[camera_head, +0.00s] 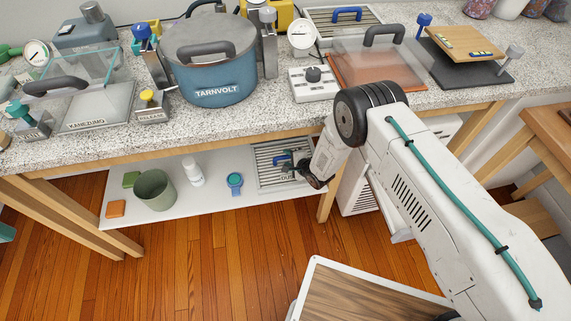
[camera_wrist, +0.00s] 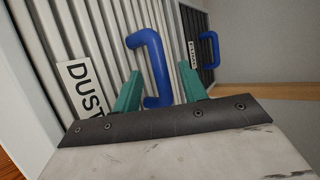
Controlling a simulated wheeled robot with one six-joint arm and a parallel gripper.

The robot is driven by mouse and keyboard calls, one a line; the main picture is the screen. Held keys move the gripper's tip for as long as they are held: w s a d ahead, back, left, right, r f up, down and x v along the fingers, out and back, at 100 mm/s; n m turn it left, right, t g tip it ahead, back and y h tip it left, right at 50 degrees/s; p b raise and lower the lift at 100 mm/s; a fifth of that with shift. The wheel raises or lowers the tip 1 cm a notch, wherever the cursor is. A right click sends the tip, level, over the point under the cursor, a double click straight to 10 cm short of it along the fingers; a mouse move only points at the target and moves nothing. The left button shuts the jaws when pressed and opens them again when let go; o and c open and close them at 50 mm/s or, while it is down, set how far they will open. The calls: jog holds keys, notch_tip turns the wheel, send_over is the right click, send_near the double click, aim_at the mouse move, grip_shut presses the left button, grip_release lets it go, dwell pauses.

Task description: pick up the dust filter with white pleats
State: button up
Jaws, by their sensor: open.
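The dust filter with white pleats (camera_head: 268,176) lies on the low shelf under the bench, at the shelf's right end. In the wrist view its white pleats (camera_wrist: 108,38) fill the upper left, with a "DUST" label (camera_wrist: 82,88) and a blue handle (camera_wrist: 153,62). My gripper (camera_wrist: 160,68) is open, with its teal fingers on either side of the handle. I cannot tell whether either finger touches it. In the head view my gripper (camera_head: 298,172) is at the filter's right part and hides some of it.
A second panel with dark slats (camera_wrist: 197,55) and a blue handle stands close on the right. The shelf (camera_head: 215,199) also holds a green-grey bucket (camera_head: 154,190), a white bottle (camera_head: 193,174) and a blue round item (camera_head: 234,181). The bench top (camera_head: 225,125) overhangs it.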

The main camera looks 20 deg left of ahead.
grip_shut()
jog(key=shift+r, duration=0.15)
